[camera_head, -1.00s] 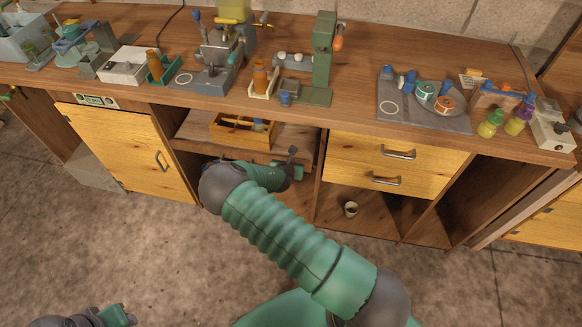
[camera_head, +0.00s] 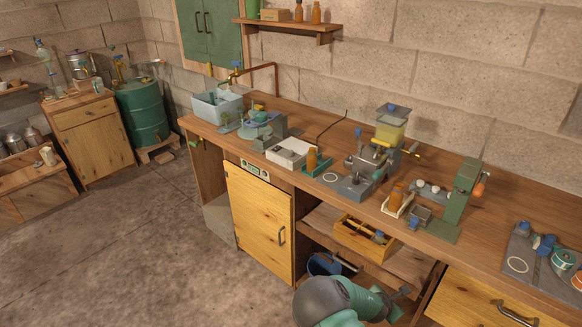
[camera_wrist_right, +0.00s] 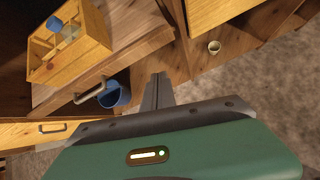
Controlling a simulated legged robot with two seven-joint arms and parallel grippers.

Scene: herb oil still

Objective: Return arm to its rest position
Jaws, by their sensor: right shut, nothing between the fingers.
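My right arm, green with a dark grey joint, enters the head view from the bottom edge. Its gripper (camera_head: 403,292) is in front of the open shelf bay under the workbench (camera_head: 310,130). In the right wrist view the two dark fingers (camera_wrist_right: 157,88) are together with nothing between them. They point toward the cabinet's open lower part, right of a blue bucket (camera_wrist_right: 113,96). My left gripper is not in view.
A wooden tray (camera_head: 347,236) sits on the pull-out shelf just above my right gripper. The blue bucket shows behind my arm (camera_head: 320,264). Left of the cabinet the floor (camera_head: 130,250) is clear.

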